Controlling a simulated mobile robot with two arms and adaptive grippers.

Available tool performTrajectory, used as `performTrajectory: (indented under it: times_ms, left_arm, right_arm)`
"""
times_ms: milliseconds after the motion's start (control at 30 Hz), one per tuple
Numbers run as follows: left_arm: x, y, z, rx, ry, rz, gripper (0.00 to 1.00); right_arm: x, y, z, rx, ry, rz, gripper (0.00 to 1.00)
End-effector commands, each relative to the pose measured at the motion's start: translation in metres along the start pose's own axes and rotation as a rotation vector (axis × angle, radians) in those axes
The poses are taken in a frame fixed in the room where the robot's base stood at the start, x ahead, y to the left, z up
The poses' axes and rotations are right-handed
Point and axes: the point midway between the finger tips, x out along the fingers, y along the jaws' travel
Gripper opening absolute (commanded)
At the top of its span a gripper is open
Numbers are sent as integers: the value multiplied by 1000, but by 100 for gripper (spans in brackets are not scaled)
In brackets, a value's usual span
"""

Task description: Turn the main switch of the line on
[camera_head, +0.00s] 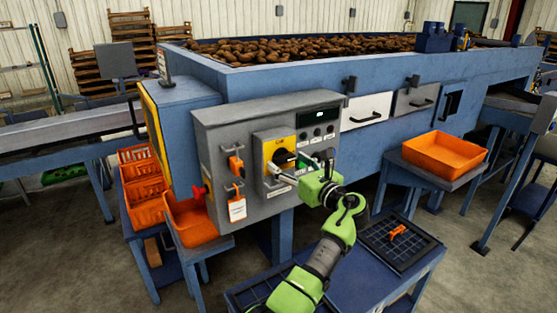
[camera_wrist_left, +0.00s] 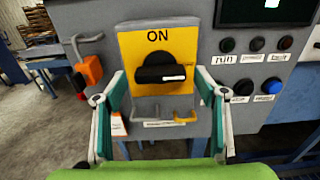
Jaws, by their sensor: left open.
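The main switch is a black knob (camera_wrist_left: 160,74) on a yellow plate (camera_wrist_left: 130,50) marked ON at the top. In the left wrist view the knob lies about horizontal, its white mark toward the right. In the head view the knob (camera_head: 283,157) sits on the front of the grey control box (camera_head: 222,130). My left gripper (camera_wrist_left: 160,80) is open, its two green-padded fingers on either side of the knob and apart from it. In the head view the gripper (camera_head: 296,166) is close in front of the box and partly covers the switch area. My right gripper is not in view.
An orange padlock (camera_head: 236,165) and a tag (camera_head: 237,210) hang left of the switch. Run and other buttons (camera_wrist_left: 257,43) are to its right. A red knob (camera_head: 198,191) sticks out at the box's left. A blue table with a dark tray (camera_head: 425,245) stands below.

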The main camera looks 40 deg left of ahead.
Motion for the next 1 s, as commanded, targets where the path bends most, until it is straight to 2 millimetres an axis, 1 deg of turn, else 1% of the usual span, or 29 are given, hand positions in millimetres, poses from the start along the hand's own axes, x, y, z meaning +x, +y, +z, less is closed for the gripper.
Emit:
performTrajectory:
  times_ms: [133,400,433,467,500,567,833,1000]
  left_arm:
    - [-3,-1,0,-1,-1,-1,65]
    - [-3,-1,1,0,-1,0,65]
    - [-3,-1,1,0,-1,0,60]
    - [-3,-1,1,0,-1,0,52]
    - [-3,-1,1,0,-1,0,42]
    - [-3,-1,1,0,-1,0,27]
    - [-3,-1,0,-10,0,0,27]
    - [-3,-1,-1,-60,-1,-1,27]
  right_arm:
    - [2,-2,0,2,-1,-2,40]
    - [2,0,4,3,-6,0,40]
    - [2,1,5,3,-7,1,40]
    - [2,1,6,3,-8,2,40]
    - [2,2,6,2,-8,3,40]
    - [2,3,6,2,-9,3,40]
    - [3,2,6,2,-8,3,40]
    - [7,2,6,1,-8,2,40]
